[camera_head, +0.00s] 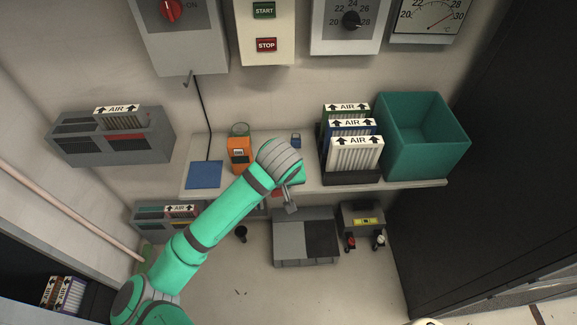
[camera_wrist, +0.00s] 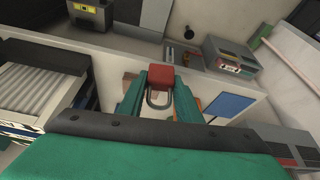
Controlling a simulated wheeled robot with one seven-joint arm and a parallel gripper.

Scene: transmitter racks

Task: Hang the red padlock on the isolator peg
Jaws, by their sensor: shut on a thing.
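The red padlock (camera_wrist: 161,78) is between the green fingers of my gripper (camera_wrist: 162,86) in the wrist view. My gripper is shut on its red body, and the grey shackle (camera_wrist: 159,104) shows between the fingers. In the head view my arm mostly hides the gripper and padlock, over the shelf's front edge. The isolator (camera_head: 180,30) is a grey box with a red knob on the wall, upper left. Its peg (camera_head: 188,79) sticks out at the bottom edge, bare, well above and left of my gripper.
The shelf (camera_head: 405,188) bears a blue mat (camera_head: 204,174), an orange device (camera_head: 238,155), upright air filters (camera_head: 356,152) and a teal bin (camera_head: 425,140). A black cable (camera_head: 204,115) hangs down the wall near the peg. A START/STOP box (camera_head: 266,28) stands right of the isolator.

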